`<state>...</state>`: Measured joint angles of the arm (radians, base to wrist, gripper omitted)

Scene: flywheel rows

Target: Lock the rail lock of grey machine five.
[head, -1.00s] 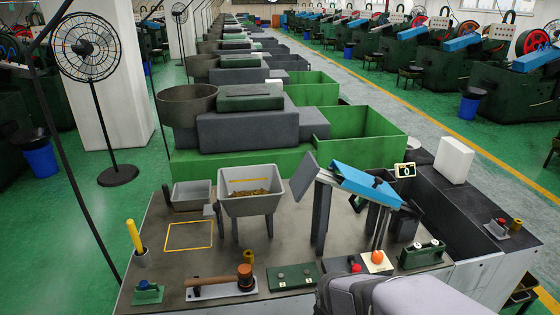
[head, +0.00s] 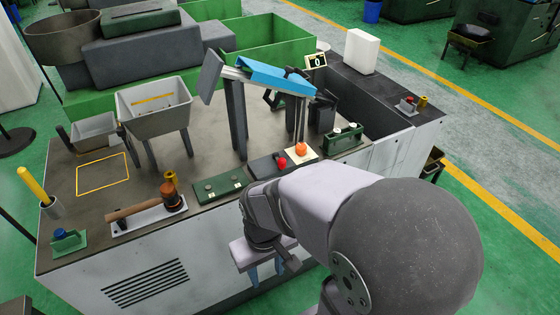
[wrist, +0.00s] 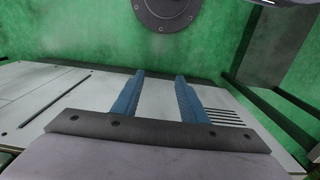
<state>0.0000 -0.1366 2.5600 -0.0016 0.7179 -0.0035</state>
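The grey-fronted machine bench (head: 210,262) carries a blue rail (head: 265,75) on a tilted grey stand. Below the rail, a black block with a red knob (head: 282,162) stands beside an orange ball (head: 301,149) on a pale plate. I cannot tell for sure which part is the rail lock, and no machine number is readable. My gripper (head: 268,278) hangs in front of the bench's front panel, below the top's edge, pointing down and empty. In the wrist view its two blue fingers (wrist: 159,77) are apart with nothing between them.
Along the front edge are a mallet (head: 150,207), a green two-button plate (head: 219,187) and a green box (head: 343,138) with knobs. A grey hopper (head: 155,108) and yellow-outlined square (head: 103,173) lie left. A white block (head: 361,51) stands at the back right.

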